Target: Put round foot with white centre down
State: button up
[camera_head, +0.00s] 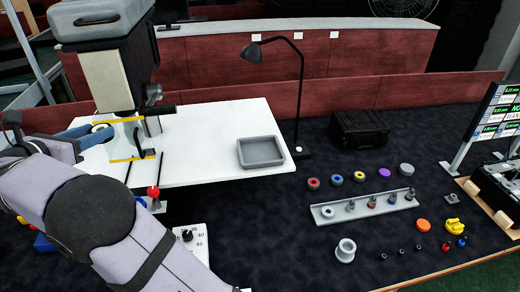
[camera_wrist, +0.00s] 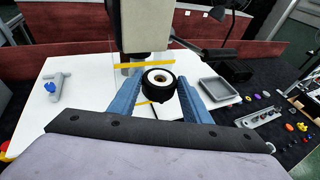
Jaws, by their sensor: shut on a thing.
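The round foot with white centre (camera_wrist: 158,79) is a short black ring with a white middle and a dark hole. It sits between the blue fingers of my gripper (camera_wrist: 157,86), which is shut on it. In the head view my gripper (camera_head: 97,134) reaches in from the left, and the foot (camera_head: 103,127) shows partly behind the fingers. The foot is close to the yellow-edged station of the upright machine (camera_head: 108,75) above the white table (camera_head: 210,135). I cannot tell whether the foot touches anything below it.
A grey tray (camera_head: 261,164) lies on the white table to the right. The machine head hangs close over my gripper. A black lamp (camera_head: 299,100), a black case (camera_head: 359,129) and a grey rack (camera_head: 385,206) with small parts stand farther right. The table's middle is clear.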

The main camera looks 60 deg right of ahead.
jog(key=shift+n+t, duration=0.3)
jog(key=shift+t, duration=0.1)
jog(key=shift+w+r+p, duration=0.15)
jog(key=shift+r+p, duration=0.3)
jog(key=shift+r, duration=0.7)
jog(key=shift+w+r+p, duration=0.1)
jog(key=shift+r+p, duration=0.3)
jog(key=shift+r, duration=0.75)
jog(key=s+d+r+m+g+p, duration=0.25)
jog(key=d+r, duration=0.55)
jog(key=d, duration=0.4)
jog(key=b, duration=1.2)
send_over(257, 158)
notch_tip(257, 158, down, 29)
jog(key=shift+g+h, duration=0.4)
jog(key=shift+g, duration=0.05)
jog(key=shift+s+f+p, duration=0.1)
jog(key=shift+f+p, duration=0.75)
jog(key=shift+f, duration=4.05)
jog(key=shift+f+b, duration=0.3)
jog(key=shift+b, duration=0.05)
jog(key=o, duration=1.1)
